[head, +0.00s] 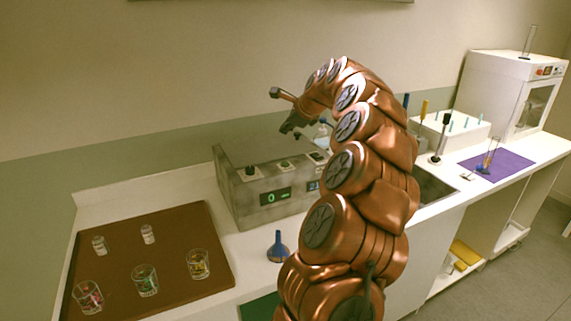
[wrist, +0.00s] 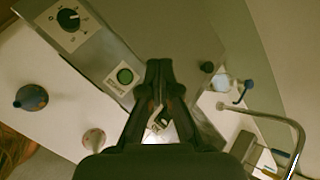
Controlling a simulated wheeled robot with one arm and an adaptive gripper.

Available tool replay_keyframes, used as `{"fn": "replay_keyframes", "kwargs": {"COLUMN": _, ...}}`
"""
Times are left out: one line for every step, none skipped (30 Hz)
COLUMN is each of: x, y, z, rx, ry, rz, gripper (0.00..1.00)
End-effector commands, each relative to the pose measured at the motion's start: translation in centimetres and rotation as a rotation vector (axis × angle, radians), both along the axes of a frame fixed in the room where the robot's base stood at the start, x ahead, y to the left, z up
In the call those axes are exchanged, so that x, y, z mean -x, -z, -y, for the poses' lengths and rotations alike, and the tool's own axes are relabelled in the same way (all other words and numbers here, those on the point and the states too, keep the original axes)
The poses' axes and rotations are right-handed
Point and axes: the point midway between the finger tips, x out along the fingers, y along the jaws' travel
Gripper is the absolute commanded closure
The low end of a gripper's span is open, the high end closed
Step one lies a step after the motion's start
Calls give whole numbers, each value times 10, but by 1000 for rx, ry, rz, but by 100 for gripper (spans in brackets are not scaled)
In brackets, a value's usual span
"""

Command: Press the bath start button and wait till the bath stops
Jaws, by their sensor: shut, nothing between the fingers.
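The bath (head: 236,195) is a grey box on the bench in the head view, with a lit green display (head: 275,198) on its front. A green round button (head: 284,163) sits on a pale plate on its sloped panel; it also shows in the wrist view (wrist: 125,75). A dark dial knob (head: 250,171) is left of the button; it also shows in the wrist view (wrist: 68,19). My gripper (head: 288,128) is above the bath, shut and empty. In the wrist view its fingertips (wrist: 159,66) appear just right of the green button, not over it. Their height above the panel is unclear.
A brown tray (head: 190,225) with several glasses and two small jars lies at left. A blue funnel (head: 278,248) stands in front of the bath. A sink tap (wrist: 250,109) is at right in the wrist view. My arm hides part of the bath.

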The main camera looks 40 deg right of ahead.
Motion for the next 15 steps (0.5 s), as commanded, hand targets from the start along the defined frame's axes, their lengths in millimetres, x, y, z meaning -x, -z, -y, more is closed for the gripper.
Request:
{"fn": "replay_keyframes", "kwargs": {"x": 0, "y": 0, "z": 0, "rx": 0, "ry": 0, "rz": 0, "gripper": 100}}
{"fn": "replay_keyframes", "kwargs": {"x": 0, "y": 0, "z": 0, "rx": 0, "ry": -1, "rz": -1, "gripper": 100}}
{"fn": "replay_keyframes", "kwargs": {"x": 0, "y": 0, "z": -1, "rx": 0, "ry": -1, "rz": -1, "gripper": 100}}
{"fn": "replay_keyframes", "kwargs": {"x": 0, "y": 0, "z": -1, "rx": 1, "ry": -2, "rz": -1, "gripper": 100}}
{"fn": "replay_keyframes", "kwargs": {"x": 0, "y": 0, "z": -1, "rx": 1, "ry": -2, "rz": -1, "gripper": 100}}
{"fn": "replay_keyframes", "kwargs": {"x": 0, "y": 0, "z": -1, "rx": 0, "ry": -2, "rz": -1, "gripper": 100}}
{"fn": "replay_keyframes", "kwargs": {"x": 0, "y": 0, "z": -1, "rx": 0, "ry": -2, "rz": -1, "gripper": 100}}
{"fn": "replay_keyframes", "kwargs": {"x": 0, "y": 1, "z": -1, "rx": 1, "ry": -3, "rz": -2, "gripper": 100}}
{"fn": "replay_keyframes", "kwargs": {"x": 0, "y": 1, "z": -1, "rx": 1, "ry": -3, "rz": -2, "gripper": 100}}
{"fn": "replay_keyframes", "kwargs": {"x": 0, "y": 2, "z": -1, "rx": 1, "ry": -3, "rz": -2, "gripper": 100}}
{"fn": "replay_keyframes", "kwargs": {"x": 0, "y": 3, "z": -1, "rx": 1, "ry": -3, "rz": -2, "gripper": 100}}
{"fn": "replay_keyframes", "kwargs": {"x": 0, "y": 5, "z": -1, "rx": 0, "ry": -4, "rz": -2, "gripper": 100}}
{"fn": "replay_keyframes", "kwargs": {"x": 0, "y": 6, "z": -1, "rx": 0, "ry": -4, "rz": -2, "gripper": 100}}
{"fn": "replay_keyframes", "kwargs": {"x": 0, "y": 8, "z": -1, "rx": 0, "ry": -4, "rz": -2, "gripper": 100}}
{"fn": "replay_keyframes", "kwargs": {"x": 0, "y": 10, "z": -1, "rx": 0, "ry": -4, "rz": -2, "gripper": 100}}
